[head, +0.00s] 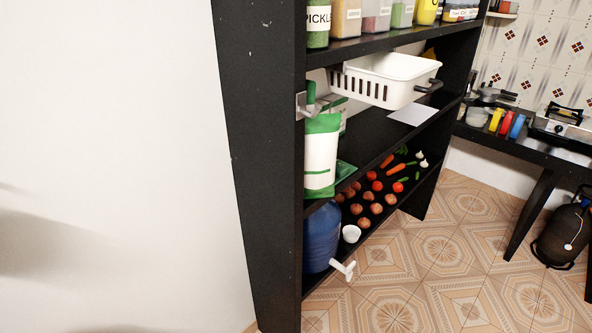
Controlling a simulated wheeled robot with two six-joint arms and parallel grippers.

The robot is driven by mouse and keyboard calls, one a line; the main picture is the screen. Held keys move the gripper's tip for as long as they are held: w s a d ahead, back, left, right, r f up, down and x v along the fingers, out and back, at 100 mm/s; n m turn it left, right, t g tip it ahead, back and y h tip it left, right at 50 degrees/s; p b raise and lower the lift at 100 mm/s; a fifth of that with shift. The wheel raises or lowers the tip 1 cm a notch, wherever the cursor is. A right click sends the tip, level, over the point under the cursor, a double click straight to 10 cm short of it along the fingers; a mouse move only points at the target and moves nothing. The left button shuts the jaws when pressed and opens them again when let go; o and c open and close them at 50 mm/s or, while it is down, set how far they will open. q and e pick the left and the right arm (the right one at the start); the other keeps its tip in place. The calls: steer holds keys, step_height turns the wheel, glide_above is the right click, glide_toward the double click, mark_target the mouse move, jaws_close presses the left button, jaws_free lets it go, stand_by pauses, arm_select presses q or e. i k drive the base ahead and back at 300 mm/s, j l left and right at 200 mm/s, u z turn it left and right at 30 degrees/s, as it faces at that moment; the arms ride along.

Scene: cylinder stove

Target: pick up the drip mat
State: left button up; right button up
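A flat white sheet (413,112) lies on the middle black shelf, below and to the right of the white basket; it looks like the drip mat, though I cannot be sure. A flat green piece (346,171) also shows on that shelf, partly hidden behind a white and green container (321,155). Neither of my grippers is in the head view.
The white slotted basket (392,79) is just under the upper shelf, which holds several labelled jars. Vegetables, a small white bowl (351,233) and a blue container (321,237) are on the lower shelf. A stove counter (520,133) stands right. The tiled floor in front is clear.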

mark_target(343, 169)
steer(key=i+l+u, duration=0.15)
steer(key=l+u, duration=0.25)
steer(key=i+l+u, duration=0.1)
steer(key=u, duration=0.3)
steer(key=l+u, duration=0.85)
steer(key=l, duration=0.4)
steer(key=k+l+u, duration=0.1)
steer(key=l, duration=0.45)
steer(key=l+u, duration=0.1)
steer(key=l, duration=0.4)
steer(key=k+l+u, duration=0.1)
steer(key=l, duration=0.4)
steer(key=k+l+u, duration=0.1)
steer(key=l, duration=0.4)
